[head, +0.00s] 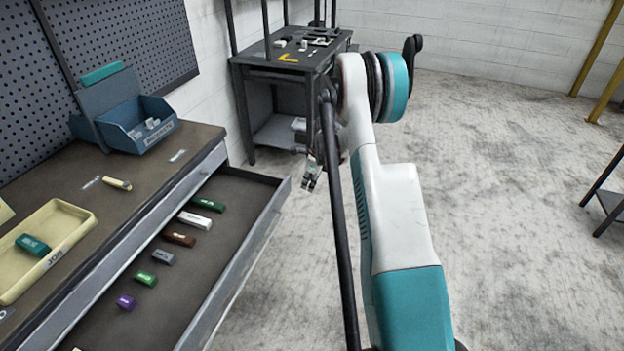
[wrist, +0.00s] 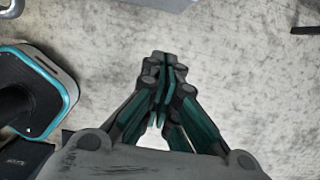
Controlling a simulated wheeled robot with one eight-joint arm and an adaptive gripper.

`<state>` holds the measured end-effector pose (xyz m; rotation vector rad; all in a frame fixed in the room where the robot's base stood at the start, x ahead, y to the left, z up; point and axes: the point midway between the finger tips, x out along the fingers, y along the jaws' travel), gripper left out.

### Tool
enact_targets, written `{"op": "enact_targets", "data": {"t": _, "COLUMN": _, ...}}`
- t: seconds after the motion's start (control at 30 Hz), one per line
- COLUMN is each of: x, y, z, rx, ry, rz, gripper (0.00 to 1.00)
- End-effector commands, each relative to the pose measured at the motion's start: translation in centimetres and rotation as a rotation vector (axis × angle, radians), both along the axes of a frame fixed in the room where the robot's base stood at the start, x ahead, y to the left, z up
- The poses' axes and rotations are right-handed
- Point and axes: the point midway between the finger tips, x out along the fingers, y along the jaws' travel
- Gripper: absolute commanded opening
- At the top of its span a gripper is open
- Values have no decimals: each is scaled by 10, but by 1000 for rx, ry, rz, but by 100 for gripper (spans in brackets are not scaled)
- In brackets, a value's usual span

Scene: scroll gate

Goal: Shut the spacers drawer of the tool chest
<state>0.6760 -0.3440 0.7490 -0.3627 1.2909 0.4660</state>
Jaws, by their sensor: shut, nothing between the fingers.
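The tool chest (head: 218,157) stands at the left in the head view, with one wide drawer (head: 225,262) pulled out. Several small coloured blocks lie in a row in it: green, white, brown, grey, green and purple. I cannot read a drawer label, so I cannot tell by name that it is the spacers drawer. My gripper (head: 311,181) hangs just beyond the far right corner of the drawer, seemingly apart from it. In the wrist view my gripper (wrist: 164,70) is shut and empty over the bare floor. The drawer's front face is hidden from the head camera.
On the chest top are a blue bin (head: 150,135), a cream tray (head: 72,218) with a green block, and a small yellowish piece (head: 117,184). A dark workbench (head: 285,70) stands behind. Open concrete floor (head: 500,200) lies to the right, with a dark stand (head: 610,200) at the edge.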

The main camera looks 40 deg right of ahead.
Motion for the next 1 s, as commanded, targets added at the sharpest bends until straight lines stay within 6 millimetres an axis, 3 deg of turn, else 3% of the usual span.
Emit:
{"op": "enact_targets", "data": {"t": 0.23, "x": 28, "y": 18, "z": 0, "rx": -1, "ry": 0, "rz": 3, "gripper": 0}}
{"op": "enact_targets", "data": {"t": 0.83, "x": 36, "y": 23, "z": 3, "rx": -1, "ry": -1, "rz": 1, "gripper": 0}}
{"op": "enact_targets", "data": {"t": 1.0, "x": 51, "y": 32, "z": 3, "rx": 0, "ry": -1, "rz": 4, "gripper": 0}}
